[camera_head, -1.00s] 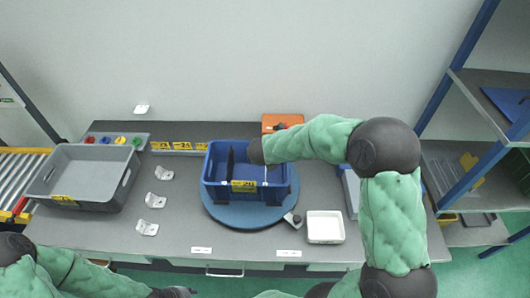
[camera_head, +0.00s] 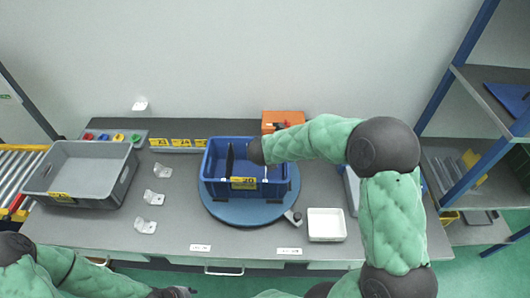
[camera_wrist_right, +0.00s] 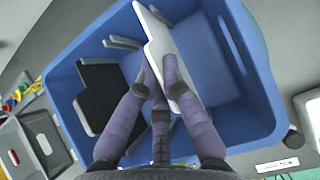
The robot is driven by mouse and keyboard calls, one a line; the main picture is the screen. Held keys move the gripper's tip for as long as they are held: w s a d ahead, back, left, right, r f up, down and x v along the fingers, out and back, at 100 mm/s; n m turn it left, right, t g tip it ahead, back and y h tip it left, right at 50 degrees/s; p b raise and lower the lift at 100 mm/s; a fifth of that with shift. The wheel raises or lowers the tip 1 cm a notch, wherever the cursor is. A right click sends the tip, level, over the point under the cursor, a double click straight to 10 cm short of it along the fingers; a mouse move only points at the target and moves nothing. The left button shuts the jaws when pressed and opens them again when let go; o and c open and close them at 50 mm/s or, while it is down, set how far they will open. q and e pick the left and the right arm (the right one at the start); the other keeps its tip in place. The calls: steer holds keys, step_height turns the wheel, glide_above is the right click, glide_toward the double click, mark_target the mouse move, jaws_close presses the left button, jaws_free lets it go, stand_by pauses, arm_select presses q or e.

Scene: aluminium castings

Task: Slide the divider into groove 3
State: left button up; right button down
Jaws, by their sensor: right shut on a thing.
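The blue box (camera_head: 214,188) stands on a blue round turntable (camera_head: 240,214). A black divider (camera_head: 230,158) is in its left part, and it also shows in the right wrist view (camera_wrist_right: 100,92). My right gripper (camera_wrist_right: 157,82) is shut on a white divider (camera_wrist_right: 180,75), which it holds inside the box, tilted in that view. In the head view only a thin white edge of this divider (camera_head: 265,174) shows, right of the black one. Whether it sits in a groove, and which one, I cannot tell. My left gripper (camera_head: 178,292) is at the bottom edge, its fingers unclear.
A grey tray (camera_head: 118,184) stands left, with several metal brackets (camera_head: 153,198) beside it. A white dish (camera_head: 326,225) is right of the turntable, and an orange box (camera_head: 283,118) is behind. A shelf rack (camera_head: 470,110) stands at the right.

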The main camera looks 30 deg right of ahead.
steer(key=shift+f+b, duration=1.05)
steer(key=shift+f, duration=0.15)
steer(key=c, duration=1.3)
jaws_free()
steer(key=v, duration=1.2)
